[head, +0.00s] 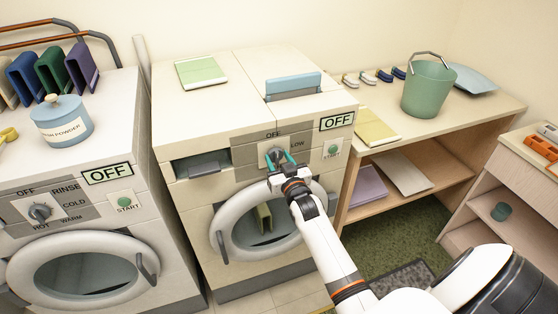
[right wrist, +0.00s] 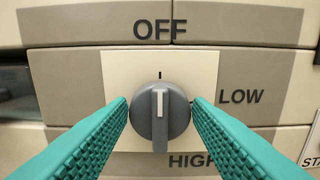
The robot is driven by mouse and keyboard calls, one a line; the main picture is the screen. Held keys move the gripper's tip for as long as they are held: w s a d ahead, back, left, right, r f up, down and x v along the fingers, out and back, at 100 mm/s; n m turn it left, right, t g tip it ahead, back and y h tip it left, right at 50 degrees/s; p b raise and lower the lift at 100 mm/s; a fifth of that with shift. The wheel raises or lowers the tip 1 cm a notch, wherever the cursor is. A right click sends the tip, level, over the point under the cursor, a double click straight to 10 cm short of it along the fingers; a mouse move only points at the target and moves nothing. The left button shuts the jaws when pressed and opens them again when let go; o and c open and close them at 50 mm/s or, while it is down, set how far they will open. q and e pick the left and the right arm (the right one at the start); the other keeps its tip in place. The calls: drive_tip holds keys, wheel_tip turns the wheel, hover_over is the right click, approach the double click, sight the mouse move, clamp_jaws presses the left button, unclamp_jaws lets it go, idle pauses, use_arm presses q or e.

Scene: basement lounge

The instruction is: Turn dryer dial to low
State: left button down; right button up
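The dryer (head: 200,105) is the middle machine in the head view, with an "OFF" display (head: 337,121). Its grey dial (head: 275,153) also shows close up in the right wrist view (right wrist: 160,115). The white mark on the dial points straight up, towards the OFF label (right wrist: 160,30). The LOW label (right wrist: 241,97) is to the right and HIGH (right wrist: 191,161) below right. My right gripper (right wrist: 160,104) is open, with one teal finger on each side of the dial and small gaps visible. My left gripper is not in view.
A START button (head: 332,150) sits right of the dial, and the round dryer door (head: 222,230) is below, near my right arm. A washer (head: 110,215) stands at left. A shelf table (head: 440,120) with a green bucket (head: 428,90) stands at right.

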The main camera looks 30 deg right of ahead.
drive_tip(key=shift+c, duration=1)
drive_tip(key=shift+m, duration=0.3)
drive_tip(key=m+p, duration=0.1)
drive_tip(key=m, duration=0.1)
drive_tip(key=shift+d+m, duration=0.1)
drive_tip(key=shift+m, duration=0.3)
drive_tip(key=m, duration=0.3)
drive_tip(key=shift+m, duration=0.3)
drive_tip(key=m, duration=0.4)
drive_tip(key=shift+d+f+p, duration=0.15)
drive_tip(key=shift+p, duration=0.15)
drive_tip(key=shift+m, duration=2.4)
